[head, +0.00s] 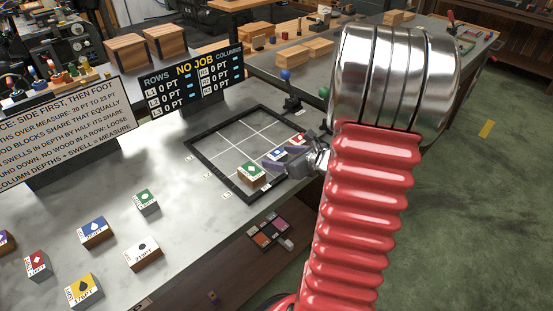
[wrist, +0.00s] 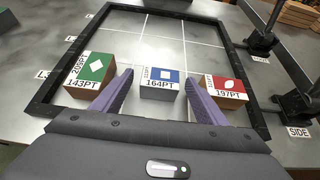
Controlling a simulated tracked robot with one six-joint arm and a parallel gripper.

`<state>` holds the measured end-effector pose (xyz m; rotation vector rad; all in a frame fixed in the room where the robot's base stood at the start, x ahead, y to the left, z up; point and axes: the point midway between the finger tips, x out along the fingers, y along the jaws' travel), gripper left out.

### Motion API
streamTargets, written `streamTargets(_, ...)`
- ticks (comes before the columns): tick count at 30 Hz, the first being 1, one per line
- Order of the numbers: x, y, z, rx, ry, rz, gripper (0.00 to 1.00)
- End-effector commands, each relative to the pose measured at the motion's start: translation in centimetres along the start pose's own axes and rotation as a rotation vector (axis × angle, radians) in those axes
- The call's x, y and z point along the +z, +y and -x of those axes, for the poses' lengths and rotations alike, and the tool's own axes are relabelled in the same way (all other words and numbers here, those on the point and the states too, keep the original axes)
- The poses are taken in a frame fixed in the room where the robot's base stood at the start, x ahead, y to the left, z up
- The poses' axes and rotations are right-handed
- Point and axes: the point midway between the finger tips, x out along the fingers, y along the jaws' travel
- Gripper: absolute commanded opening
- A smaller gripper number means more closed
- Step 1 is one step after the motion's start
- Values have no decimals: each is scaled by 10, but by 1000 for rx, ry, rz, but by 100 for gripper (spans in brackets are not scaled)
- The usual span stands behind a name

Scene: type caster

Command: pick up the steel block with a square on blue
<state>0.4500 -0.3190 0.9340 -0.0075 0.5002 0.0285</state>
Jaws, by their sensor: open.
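The steel block with a white square on blue (wrist: 160,82) sits in the middle of the near row of the black frame. It has a grey front marked 164PT. It also shows in the head view (head: 278,154), partly behind my gripper. My gripper (wrist: 158,88) is open, with one purple finger towards each side of this block. The fingers reach into the gaps between it and its neighbours. Nothing is held. My gripper also shows in the head view (head: 283,161) at the frame's near right side.
A green diamond block (wrist: 92,72) stands left of the blue one, and a red block (wrist: 226,88) right, both close to my fingers. The black frame (wrist: 66,52) has a raised rim. Clamps (wrist: 262,42) stand at right. Several other blocks, including a yellow one (head: 83,290), lie outside it.

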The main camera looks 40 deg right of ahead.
Motion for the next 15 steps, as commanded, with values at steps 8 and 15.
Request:
streamTargets(8,0,0,0,0,0,0,61)
streamTargets(15,0,0,0,0,0,0,44)
